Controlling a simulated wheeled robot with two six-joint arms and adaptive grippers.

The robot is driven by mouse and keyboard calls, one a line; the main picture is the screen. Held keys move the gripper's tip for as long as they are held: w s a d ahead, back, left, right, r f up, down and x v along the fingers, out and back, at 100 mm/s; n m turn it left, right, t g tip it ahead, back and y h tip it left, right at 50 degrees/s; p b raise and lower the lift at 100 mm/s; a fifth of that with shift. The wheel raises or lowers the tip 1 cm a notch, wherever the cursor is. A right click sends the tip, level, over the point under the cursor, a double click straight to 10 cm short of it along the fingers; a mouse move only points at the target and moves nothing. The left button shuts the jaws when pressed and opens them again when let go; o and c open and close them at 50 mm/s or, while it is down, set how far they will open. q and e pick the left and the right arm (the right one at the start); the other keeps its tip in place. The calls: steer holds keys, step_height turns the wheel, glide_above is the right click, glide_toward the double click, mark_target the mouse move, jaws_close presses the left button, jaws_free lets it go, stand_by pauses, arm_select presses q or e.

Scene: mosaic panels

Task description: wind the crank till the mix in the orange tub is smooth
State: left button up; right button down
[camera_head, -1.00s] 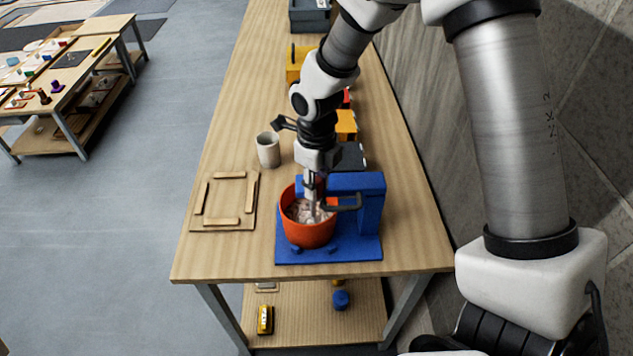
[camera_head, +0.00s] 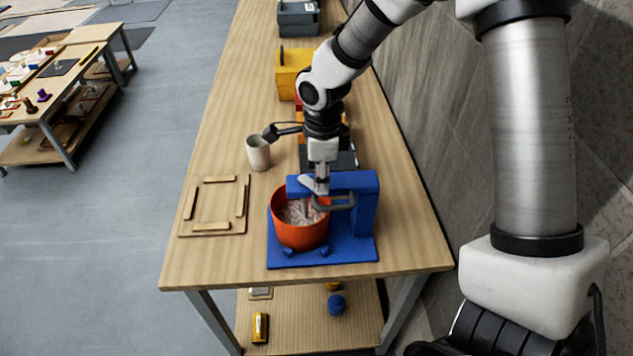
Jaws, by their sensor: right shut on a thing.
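The orange tub (camera_head: 299,234) sits on the blue base of the mixer stand (camera_head: 366,210). Inside it is a pale pinkish mix (camera_head: 298,211) that looks lumpy and uneven. A dark grey crank (camera_head: 335,202) reaches out over the tub's right rim, in front of the blue arm of the stand. My right gripper (camera_head: 319,190) comes down from above the stand and is shut at the crank, above the tub's back right rim. Its fingertips are small and partly hidden here. My left gripper is not in view.
A pale cup (camera_head: 258,153) stands behind and left of the tub, close to my right wrist. A wooden frame (camera_head: 213,206) lies left of the stand. Yellow boxes (camera_head: 294,72) and a grey toolbox (camera_head: 298,18) stand farther back. The table's front edge is clear.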

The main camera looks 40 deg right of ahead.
steer(key=n, duration=0.1)
steer(key=d+n, duration=0.1)
steer(key=n, duration=0.1)
steer(key=d+n, duration=0.1)
steer(key=shift+w+n, duration=0.4)
steer(key=n, duration=0.1)
steer(key=w+d+n, duration=0.1)
steer(key=n, duration=0.1)
steer(key=shift+w+d+n+p, duration=0.1)
steer(key=shift+n+p, duration=0.2)
steer(key=shift+p, duration=0.05)
steer(key=n, duration=0.1)
steer(key=w+n+p, duration=0.1)
steer(key=n, duration=0.1)
steer(key=shift+w+d+n, duration=0.2)
steer(key=shift+d+n, duration=0.1)
steer(key=shift+d, duration=0.1)
steer(key=w+a+n+p, duration=0.2)
steer(key=w+n, duration=0.1)
steer(key=n, duration=0.8)
steer(key=w+a+n+p, duration=0.2)
steer(key=w+a+n, duration=0.15)
steer(key=n, duration=0.75)
steer(key=s+a+n, duration=0.4)
steer(key=s+n, duration=0.1)
steer(key=n, duration=1.3)
steer(key=shift+a+n, duration=0.35)
steer(key=shift+n, duration=0.05)
